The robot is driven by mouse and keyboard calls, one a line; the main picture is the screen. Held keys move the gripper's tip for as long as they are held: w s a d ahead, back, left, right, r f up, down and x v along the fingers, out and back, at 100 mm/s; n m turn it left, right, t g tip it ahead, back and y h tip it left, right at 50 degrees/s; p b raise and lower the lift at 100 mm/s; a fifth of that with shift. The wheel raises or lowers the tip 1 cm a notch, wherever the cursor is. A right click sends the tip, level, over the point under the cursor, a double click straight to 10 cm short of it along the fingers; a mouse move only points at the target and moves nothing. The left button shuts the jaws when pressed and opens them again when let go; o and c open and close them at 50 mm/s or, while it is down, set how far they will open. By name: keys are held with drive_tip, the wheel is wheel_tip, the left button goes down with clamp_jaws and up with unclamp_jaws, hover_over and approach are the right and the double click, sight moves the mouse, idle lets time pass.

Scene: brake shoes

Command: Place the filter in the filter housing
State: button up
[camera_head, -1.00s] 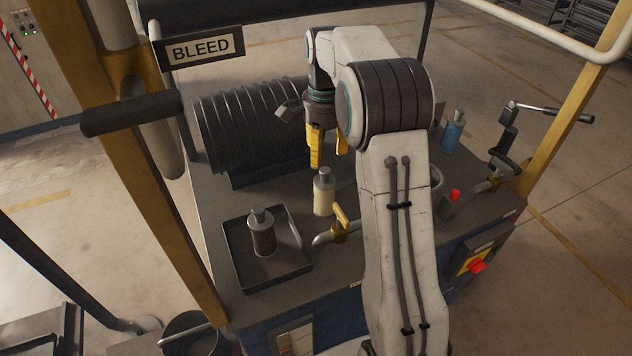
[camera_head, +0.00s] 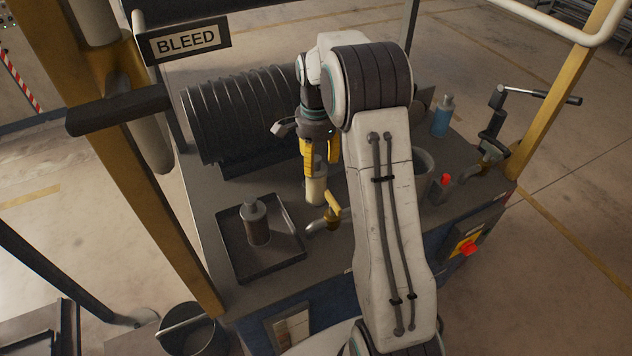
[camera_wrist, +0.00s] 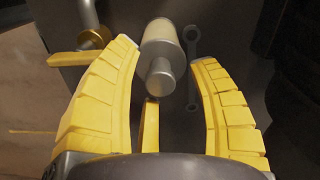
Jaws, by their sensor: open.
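A cream cylinder with a grey metal neck (camera_head: 316,190), which looks like a clean filter, stands upright on the cart top. My gripper (camera_head: 320,166) is over it, pointing down. In the wrist view the cream cylinder (camera_wrist: 161,42) shows between the open yellow fingers (camera_wrist: 166,54), with gaps on both sides and its neck toward the palm. A brown, dirty-looking filter (camera_head: 256,222) of similar shape stands in the dark tray (camera_head: 277,265). A grey round cup (camera_head: 426,160), possibly the filter housing, is partly hidden behind my arm.
A valve with a yellow handle (camera_head: 333,204) stands close beside the cream cylinder. A large ribbed dark drum (camera_head: 235,115) lies behind. A blue bottle (camera_head: 442,117) and a red-topped item (camera_head: 443,188) are on the right. A wrench (camera_wrist: 192,62) lies near the cylinder.

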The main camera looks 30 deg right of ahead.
drive_tip(key=shift+c, duration=0.3)
clamp_jaws()
idle(0.3)
